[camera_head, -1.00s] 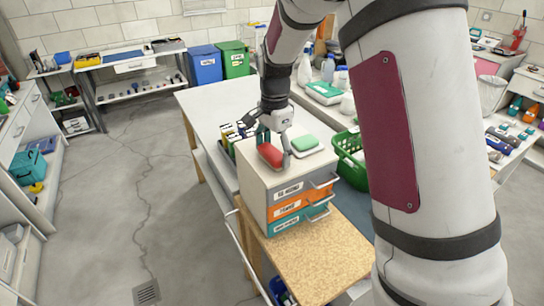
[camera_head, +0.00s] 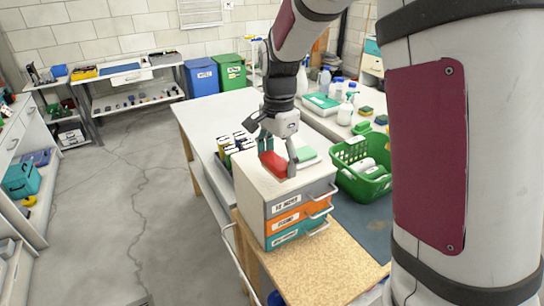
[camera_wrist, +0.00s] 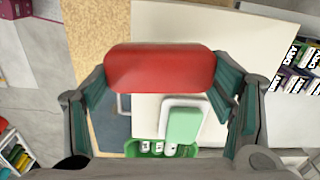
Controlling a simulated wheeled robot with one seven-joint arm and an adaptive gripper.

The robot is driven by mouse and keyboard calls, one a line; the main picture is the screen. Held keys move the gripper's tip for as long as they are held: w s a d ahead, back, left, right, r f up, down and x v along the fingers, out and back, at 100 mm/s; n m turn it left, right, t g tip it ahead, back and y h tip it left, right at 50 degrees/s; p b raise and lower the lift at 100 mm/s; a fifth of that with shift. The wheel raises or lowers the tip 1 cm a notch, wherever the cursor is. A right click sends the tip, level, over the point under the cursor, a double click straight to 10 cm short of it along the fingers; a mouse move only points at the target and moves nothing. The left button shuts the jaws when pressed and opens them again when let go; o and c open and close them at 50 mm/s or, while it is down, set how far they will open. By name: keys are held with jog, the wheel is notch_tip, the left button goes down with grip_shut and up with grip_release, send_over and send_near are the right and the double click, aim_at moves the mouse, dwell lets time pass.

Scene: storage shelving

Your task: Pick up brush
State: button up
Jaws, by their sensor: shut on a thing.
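The brush looks like a red rounded block (camera_head: 272,163) in the head view, at the top of a small drawer cabinet (camera_head: 318,182). My gripper (camera_head: 279,160) is shut on it from above, a finger at each end. In the wrist view the red brush (camera_wrist: 160,68) lies crosswise between my fingertips (camera_wrist: 162,80). Its underside and any bristles are hidden. I cannot tell if it touches the cabinet top.
A green block on a white base (camera_wrist: 183,122) lies beside the brush on the cabinet top. A green basket (camera_head: 361,177) with white items stands to the right. Several dark labelled boxes (camera_head: 226,151) stand at the left. The board in front (camera_head: 318,262) is clear.

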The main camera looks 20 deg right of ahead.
jog(key=s+r, duration=0.1)
jog(key=s, duration=1.1)
jog(key=shift+d, duration=0.4)
jog(key=shift+s, duration=0.1)
